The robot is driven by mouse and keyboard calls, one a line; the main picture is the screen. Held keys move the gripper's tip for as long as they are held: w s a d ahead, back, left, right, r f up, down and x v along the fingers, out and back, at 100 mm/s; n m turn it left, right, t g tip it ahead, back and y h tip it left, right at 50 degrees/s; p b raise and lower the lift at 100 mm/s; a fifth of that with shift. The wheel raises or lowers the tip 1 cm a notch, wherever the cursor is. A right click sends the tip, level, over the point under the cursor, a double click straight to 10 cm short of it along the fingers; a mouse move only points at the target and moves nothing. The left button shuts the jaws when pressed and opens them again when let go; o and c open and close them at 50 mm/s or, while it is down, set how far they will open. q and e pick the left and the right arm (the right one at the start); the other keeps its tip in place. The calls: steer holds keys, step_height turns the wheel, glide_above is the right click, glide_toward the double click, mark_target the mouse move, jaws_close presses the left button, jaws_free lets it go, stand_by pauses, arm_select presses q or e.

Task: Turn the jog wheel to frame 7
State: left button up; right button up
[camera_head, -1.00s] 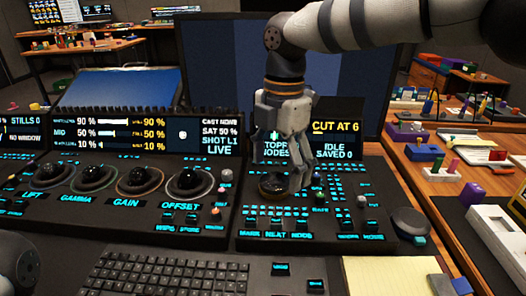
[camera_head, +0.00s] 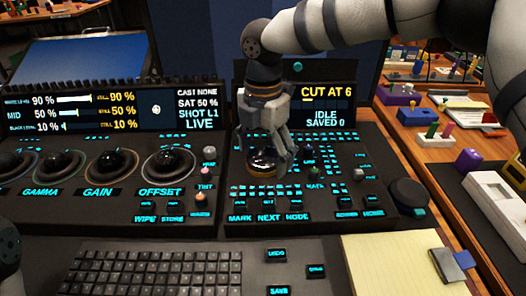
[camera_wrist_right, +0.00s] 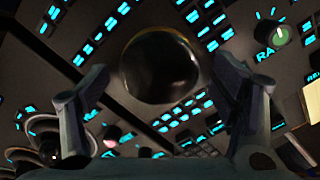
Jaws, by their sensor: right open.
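A round dark wheel with a brassy rim (camera_head: 262,168), which looks like the jog wheel, sits on the right-hand black panel (camera_head: 238,222). In the right wrist view, the wheel (camera_wrist_right: 158,68) lies between and beyond the two fingertips. My right gripper (camera_head: 270,160) points down over it, open, with a finger on either side. Whether a finger touches the wheel I cannot tell. The gripper hides part of the panel and screen behind. The screen (camera_head: 328,105) reads "CUT AT 6", "IDLE" and "SAVED 0". My left gripper is out of view.
Small lit keys and knobs surround the wheel. Grading balls, including OFFSET (camera_head: 168,163), are to the left. A keyboard (camera_head: 155,272) and a yellow notepad (camera_head: 390,265) lie in front.

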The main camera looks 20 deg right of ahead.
steer(key=shift+c, duration=0.6)
steer(key=c, duration=1.1)
steer(key=shift+o, duration=0.2)
steer(key=shift+o, duration=0.2)
steer(key=shift+r, duration=0.1)
